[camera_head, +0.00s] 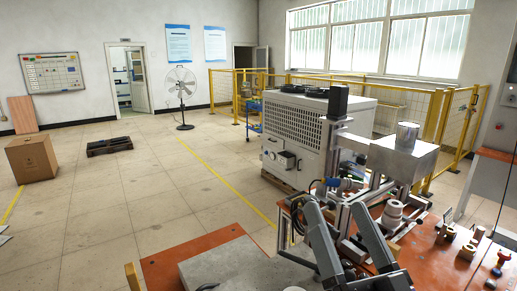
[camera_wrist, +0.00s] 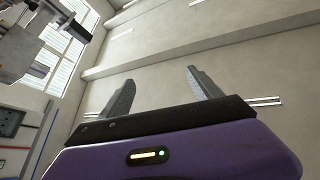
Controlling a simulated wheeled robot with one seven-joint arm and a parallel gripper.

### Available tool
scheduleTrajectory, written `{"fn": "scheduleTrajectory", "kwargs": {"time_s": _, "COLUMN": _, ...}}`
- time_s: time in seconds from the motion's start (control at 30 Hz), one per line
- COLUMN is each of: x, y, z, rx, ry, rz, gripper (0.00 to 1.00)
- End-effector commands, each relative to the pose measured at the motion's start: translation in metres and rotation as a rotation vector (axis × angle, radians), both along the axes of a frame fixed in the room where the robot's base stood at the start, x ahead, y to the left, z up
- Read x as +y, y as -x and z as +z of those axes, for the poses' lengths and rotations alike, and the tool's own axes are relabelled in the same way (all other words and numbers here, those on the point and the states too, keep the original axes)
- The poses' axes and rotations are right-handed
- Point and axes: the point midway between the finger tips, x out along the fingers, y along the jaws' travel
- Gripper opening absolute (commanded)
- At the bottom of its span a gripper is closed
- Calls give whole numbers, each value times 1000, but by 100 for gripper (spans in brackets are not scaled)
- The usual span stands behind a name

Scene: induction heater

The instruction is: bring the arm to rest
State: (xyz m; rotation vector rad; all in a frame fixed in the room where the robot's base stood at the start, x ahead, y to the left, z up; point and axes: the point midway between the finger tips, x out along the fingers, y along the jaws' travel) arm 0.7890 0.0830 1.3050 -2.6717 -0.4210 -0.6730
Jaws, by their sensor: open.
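In the wrist view my gripper (camera_wrist: 160,78) is open, its two grey fingers spread wide with nothing between them. Pale ceiling or wall surfaces fill the view beyond the fingers, and nothing touches them. In the head view, dark grey parts that look like my arm (camera_head: 322,245) rise from the bottom edge in front of the induction heater bench. I cannot make out the gripper clearly in that view.
A metal box on a frame (camera_head: 402,158) and an orange bench top (camera_head: 430,262) with small parts stand close at right. A large white machine (camera_head: 300,140) stands behind. Yellow fencing (camera_head: 436,115) runs behind it. The floor at left is mostly clear, with a cardboard box (camera_head: 31,158).

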Motion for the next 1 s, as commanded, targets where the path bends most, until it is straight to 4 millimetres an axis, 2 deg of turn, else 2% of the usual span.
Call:
{"fn": "scheduleTrajectory", "kwargs": {"time_s": 0.03, "x": -9, "y": 9, "z": -20, "rx": 28, "ry": -21, "rz": -38, "gripper": 74}}
{"fn": "scheduleTrajectory", "kwargs": {"time_s": 0.17, "x": -33, "y": 33, "z": -60, "rx": 79, "ry": -43, "rz": -136, "gripper": 74}}
{"fn": "scheduleTrajectory", "kwargs": {"time_s": 0.4, "x": -61, "y": 92, "z": -130, "rx": 189, "ry": -3, "rz": -279, "gripper": 74}}
{"fn": "scheduleTrajectory", "kwargs": {"time_s": 0.7, "x": -78, "y": 182, "z": -202, "rx": 372, "ry": 158, "rz": -359, "gripper": 74}}
{"fn": "scheduleTrajectory", "kwargs": {"time_s": 1.0, "x": -85, "y": 277, "z": -266, "rx": 629, "ry": 348, "rz": -319, "gripper": 74}}
